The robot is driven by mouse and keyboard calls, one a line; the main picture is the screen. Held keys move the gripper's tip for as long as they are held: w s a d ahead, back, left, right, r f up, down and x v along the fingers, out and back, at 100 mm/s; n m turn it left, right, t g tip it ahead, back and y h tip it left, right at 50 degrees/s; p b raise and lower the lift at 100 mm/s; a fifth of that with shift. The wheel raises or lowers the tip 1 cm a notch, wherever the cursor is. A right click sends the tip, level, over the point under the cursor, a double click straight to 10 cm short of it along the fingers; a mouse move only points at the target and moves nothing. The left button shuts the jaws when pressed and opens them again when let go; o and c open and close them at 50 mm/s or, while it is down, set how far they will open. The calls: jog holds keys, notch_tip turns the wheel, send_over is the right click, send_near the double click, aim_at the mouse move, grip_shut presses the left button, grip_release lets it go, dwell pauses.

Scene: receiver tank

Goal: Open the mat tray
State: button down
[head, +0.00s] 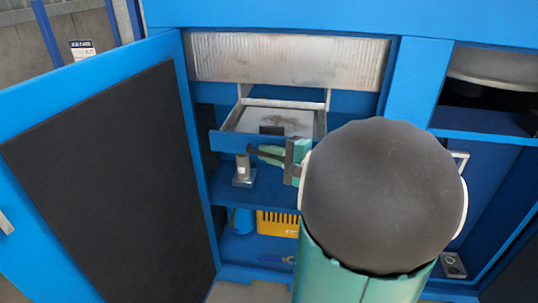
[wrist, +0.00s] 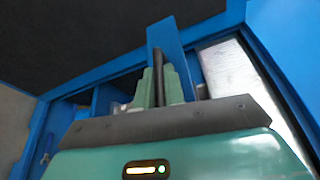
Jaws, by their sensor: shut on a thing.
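The mat tray (head: 224,142) is a shallow tray with a blue front and pale metal side rails, in the open blue cabinet in the head view. Its grey inside shows, with a small dark block near the front. My gripper (head: 266,153) is at the tray's front and shut on it. The exact contact is partly hidden by the fingers and my arm. In the wrist view the green-and-dark fingers of my gripper (wrist: 160,83) close together against a blue upright panel (wrist: 172,40), which seems to be the tray's front.
The cabinet door (head: 100,165) stands open on the left, with a black inner panel. Below the tray, a grey metal post (head: 243,172) stands on a shelf. A yellow crate (head: 278,223) and a blue container (head: 243,220) sit lower. Another open compartment (head: 490,105) is at right.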

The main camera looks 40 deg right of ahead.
jog(key=c, duration=1.5)
grip_release()
jog(key=v, duration=1.4)
jog(key=shift+w, duration=0.1)
